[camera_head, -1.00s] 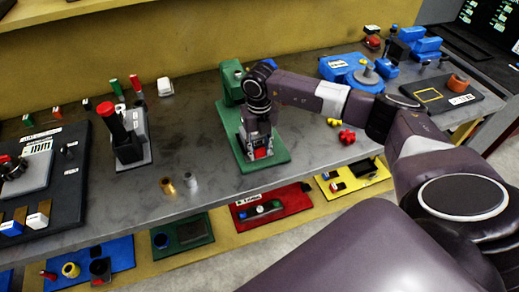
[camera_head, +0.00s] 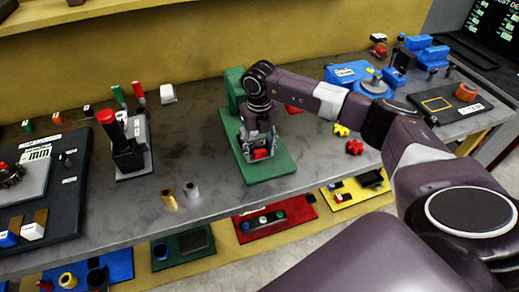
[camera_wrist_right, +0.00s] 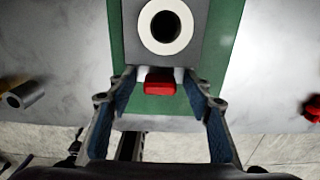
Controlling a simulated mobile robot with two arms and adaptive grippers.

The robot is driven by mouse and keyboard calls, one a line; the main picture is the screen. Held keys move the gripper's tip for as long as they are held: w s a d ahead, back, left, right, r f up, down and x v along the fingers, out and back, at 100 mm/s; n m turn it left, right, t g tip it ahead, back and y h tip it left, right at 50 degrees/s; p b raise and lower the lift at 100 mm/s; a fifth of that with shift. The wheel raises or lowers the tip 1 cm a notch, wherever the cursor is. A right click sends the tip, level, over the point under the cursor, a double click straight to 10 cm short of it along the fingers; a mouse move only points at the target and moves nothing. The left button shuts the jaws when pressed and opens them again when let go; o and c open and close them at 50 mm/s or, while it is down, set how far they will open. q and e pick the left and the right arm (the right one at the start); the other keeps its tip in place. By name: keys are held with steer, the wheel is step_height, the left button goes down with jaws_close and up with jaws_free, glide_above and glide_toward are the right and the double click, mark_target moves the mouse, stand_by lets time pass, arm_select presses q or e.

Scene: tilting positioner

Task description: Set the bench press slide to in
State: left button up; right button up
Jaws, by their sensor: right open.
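The bench press is green, with a column (camera_head: 235,88) at the back and a flat base plate (camera_head: 272,172) on the grey bench. In the right wrist view its slide is a grey block (camera_wrist_right: 197,22) with a white ring (camera_wrist_right: 165,28) on it. A red handle (camera_wrist_right: 159,82) sticks out from the block's near side; it also shows in the head view (camera_head: 262,154). My right gripper (camera_wrist_right: 159,95) is open, its fingers on either side of the red handle, with a gap visible on each side. My arm hides part of the press. My left gripper is not in view.
A brass cylinder (camera_head: 168,199) and a grey cylinder (camera_head: 192,191) stand left of the press. Yellow (camera_head: 341,130) and red (camera_head: 355,147) knobbed parts lie to its right. A red-topped lever device (camera_head: 122,150) stands further left. Bare bench lies between it and the press.

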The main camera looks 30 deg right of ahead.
step_height(320, 180, up, 12)
stand_by(0.4)
